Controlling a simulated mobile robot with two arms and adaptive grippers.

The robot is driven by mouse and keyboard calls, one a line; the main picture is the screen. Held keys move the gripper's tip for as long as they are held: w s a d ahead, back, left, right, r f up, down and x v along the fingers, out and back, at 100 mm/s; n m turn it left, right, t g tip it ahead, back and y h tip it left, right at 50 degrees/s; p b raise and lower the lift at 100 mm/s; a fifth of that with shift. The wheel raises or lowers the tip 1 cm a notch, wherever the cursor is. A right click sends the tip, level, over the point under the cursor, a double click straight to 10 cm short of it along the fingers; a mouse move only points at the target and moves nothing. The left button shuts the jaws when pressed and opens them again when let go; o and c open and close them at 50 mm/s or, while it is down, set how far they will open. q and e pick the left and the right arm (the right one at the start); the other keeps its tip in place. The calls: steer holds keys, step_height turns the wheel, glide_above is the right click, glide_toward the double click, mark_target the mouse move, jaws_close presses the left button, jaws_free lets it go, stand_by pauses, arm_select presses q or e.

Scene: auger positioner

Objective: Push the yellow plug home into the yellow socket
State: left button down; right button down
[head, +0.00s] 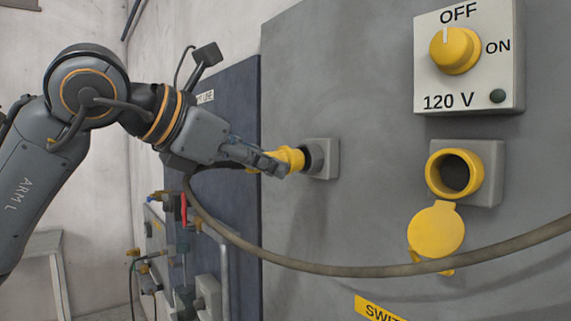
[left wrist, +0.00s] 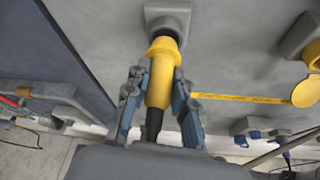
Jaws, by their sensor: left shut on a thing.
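The yellow plug (head: 291,158) is in my left gripper (head: 272,163), whose fingers are shut around its sides. The left wrist view shows the plug (left wrist: 161,80) between both fingers. Its nose is at the dark round opening of a grey holder (head: 330,160) on the panel; how deep it sits cannot be told. The yellow socket (head: 433,174) is on a grey box to the right, with its dark bore open and its round yellow lid (head: 437,230) hanging below. My left gripper is well to the left of this socket. My right gripper is not in view.
The grey cable (head: 330,268) sags from the plug across the panel to the right edge. A switch box (head: 469,60) marked 120 V is above the socket, its yellow knob near OFF. Pipes and valves (head: 180,240) stand at lower left. The panel between holder and socket is clear.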

arm_select(q)
steer(key=shift+s+a, duration=0.35)
steer(key=shift+a, duration=0.1)
steer(key=shift+s+a+b, duration=0.2)
steer(key=shift+a+b, duration=0.05)
steer(key=shift+b, duration=0.05)
steer(key=shift+a, duration=0.1)
